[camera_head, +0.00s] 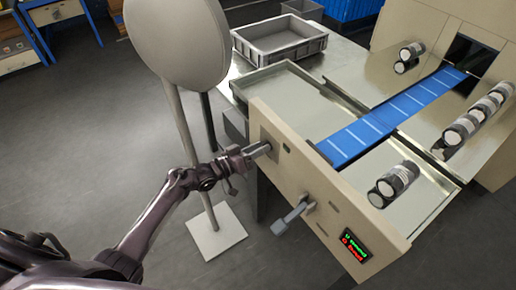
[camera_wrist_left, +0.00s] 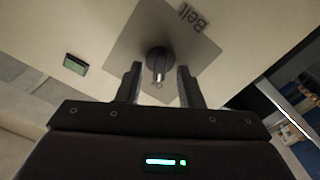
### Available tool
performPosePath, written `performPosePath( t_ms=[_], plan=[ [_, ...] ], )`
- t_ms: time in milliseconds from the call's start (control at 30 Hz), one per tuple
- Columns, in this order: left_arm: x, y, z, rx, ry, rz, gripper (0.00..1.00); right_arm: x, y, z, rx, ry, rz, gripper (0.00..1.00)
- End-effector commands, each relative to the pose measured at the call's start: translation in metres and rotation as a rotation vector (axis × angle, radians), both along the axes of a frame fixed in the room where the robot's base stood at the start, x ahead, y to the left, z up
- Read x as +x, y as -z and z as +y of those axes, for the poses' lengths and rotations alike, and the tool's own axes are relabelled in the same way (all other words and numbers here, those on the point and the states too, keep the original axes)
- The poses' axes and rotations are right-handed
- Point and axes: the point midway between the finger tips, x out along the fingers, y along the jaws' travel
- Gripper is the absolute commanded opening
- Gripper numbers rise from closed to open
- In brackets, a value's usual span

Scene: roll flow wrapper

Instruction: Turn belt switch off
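The belt switch is a black rotary knob (camera_wrist_left: 158,62) on a grey square plate marked "Belt". In the wrist view the knob's light pointer mark faces down toward my gripper. My left gripper (camera_wrist_left: 160,85) is open, with one finger on each side in front of the knob; gaps show between the fingers and the knob. In the head view my left gripper (camera_head: 262,150) reaches the left part of the beige control panel (camera_head: 318,185) and hides the knob. My right gripper is not in view.
A grey lever (camera_head: 292,215) sticks out of the panel, right of my gripper. Black-and-white rolls (camera_head: 394,184) lie beside the blue belt (camera_head: 400,108). A grey crate (camera_head: 280,42) stands behind. A round-topped stand (camera_head: 178,40) is near my left arm.

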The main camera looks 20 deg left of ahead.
Motion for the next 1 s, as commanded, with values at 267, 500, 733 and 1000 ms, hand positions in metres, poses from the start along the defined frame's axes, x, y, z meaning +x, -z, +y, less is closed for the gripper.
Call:
performPosePath(
  t_ms=[267, 500, 733, 1000],
  plan=[
    [-0.008, 0.001, 0.006, 0.002, 0.0, 0.0, 0.34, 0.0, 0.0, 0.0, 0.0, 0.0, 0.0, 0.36],
    [-0.04, 0.001, 0.031, 0.003, -0.002, 0.002, 0.34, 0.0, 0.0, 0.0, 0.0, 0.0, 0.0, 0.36],
    [-0.06, 0.001, 0.046, 0.001, 0.001, 0.001, 0.34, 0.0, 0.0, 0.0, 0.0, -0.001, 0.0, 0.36],
    [-0.062, 0.0, 0.048, 0.0, 0.0, 0.0, 0.34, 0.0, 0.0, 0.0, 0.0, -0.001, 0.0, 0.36]
  ],
)
